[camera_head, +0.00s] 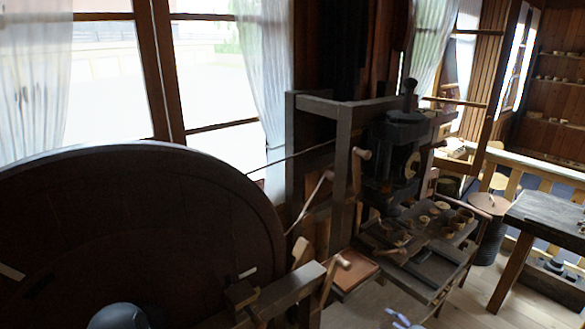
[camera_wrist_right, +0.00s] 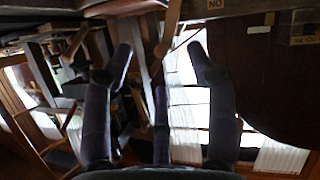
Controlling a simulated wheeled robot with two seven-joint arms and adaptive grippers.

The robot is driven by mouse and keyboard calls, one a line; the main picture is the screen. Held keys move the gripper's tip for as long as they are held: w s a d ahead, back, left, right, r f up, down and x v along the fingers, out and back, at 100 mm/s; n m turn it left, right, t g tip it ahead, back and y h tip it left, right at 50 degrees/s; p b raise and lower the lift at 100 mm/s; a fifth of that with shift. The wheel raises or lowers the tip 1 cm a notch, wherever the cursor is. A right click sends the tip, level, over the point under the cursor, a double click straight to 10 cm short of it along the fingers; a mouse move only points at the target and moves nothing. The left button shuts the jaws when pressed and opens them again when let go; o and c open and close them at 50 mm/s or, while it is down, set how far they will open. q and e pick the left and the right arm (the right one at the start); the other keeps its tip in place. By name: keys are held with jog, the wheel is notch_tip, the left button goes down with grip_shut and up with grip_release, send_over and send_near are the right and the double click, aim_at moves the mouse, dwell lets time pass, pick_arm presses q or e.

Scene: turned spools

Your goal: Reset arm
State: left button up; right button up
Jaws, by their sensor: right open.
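My right gripper (camera_wrist_right: 160,62) shows in the right wrist view, its dark fingers spread wide apart with nothing between them. Behind the fingers I see wooden beams, bright windows and a large dark round disc (camera_wrist_right: 275,75); the picture looks upside down. My left gripper does not show in either view. A small pale grey shape at the bottom edge of the head view is too cut off to name.
In the head view the large dark wheel (camera_head: 150,215) fills the left. A wooden frame machine (camera_head: 343,150) stands in the middle, with a cluttered work surface (camera_head: 425,275) in front. A table (camera_head: 555,215) stands at right. Some wooden floor is bare between them.

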jog(key=s+a+f+m+g+b, duration=0.1)
jog(key=s+a+f+m, duration=0.15)
jog(key=f, duration=0.35)
jog(key=s+a+f+m+g+b, duration=0.2)
jog(key=a+f, duration=0.2)
jog(key=f, duration=0.3)
jog(key=s+a+f+m+g+b, duration=0.1)
jog(key=s+a+f+m+g, duration=0.1)
jog(key=s+f, duration=0.4)
jog(key=s+a+f+m+g+h+b, duration=0.1)
jog(key=s+a+f+m+g+b, duration=0.1)
jog(key=s+a+f, duration=0.4)
jog(key=s+a+f+m+g+b, duration=0.2)
jog(key=s+f, duration=0.5)
jog(key=s, duration=0.5)
jog(key=a+m+g, duration=0.1)
jog(key=a+g, duration=0.1)
jog(key=shift+s+a+f+g+h, duration=0.25)
jog(key=shift+s+g+h, duration=0.05)
jog(key=shift+s+g, duration=0.1)
jog(key=shift+w+m, duration=0.15)
jog(key=shift+m, duration=0.1)
